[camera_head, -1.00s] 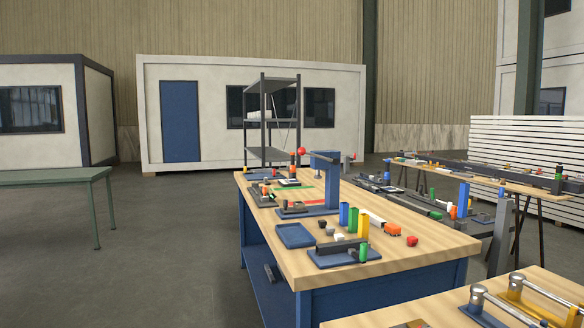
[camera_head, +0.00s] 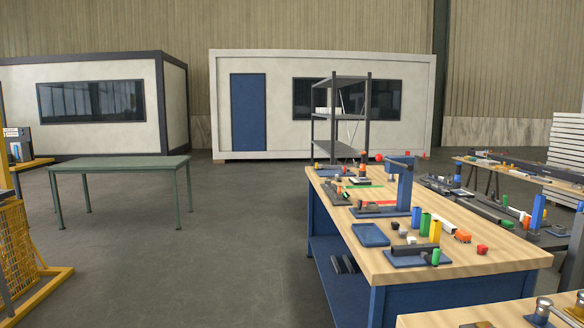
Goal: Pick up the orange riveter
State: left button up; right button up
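I cannot make out a clear orange riveter at this distance. A small orange item (camera_head: 463,236) lies on the wooden top of the blue workbench (camera_head: 400,268), near its right side. A taller tool with orange on it (camera_head: 363,174) stands at the far end of the same bench. I cannot tell whether either is the riveter. Neither of my grippers is in view.
A green table (camera_head: 120,164) stands at the left, with a yellow mesh frame (camera_head: 22,250) nearer. Open floor (camera_head: 230,240) lies between them and the workbench. A second wooden top (camera_head: 480,316) is at the lower right. A dark shelf (camera_head: 341,115) stands behind.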

aim_at(363, 165)
jog(key=u, duration=0.15)
jog(key=i, duration=7.95)
jog(key=z, duration=3.95)
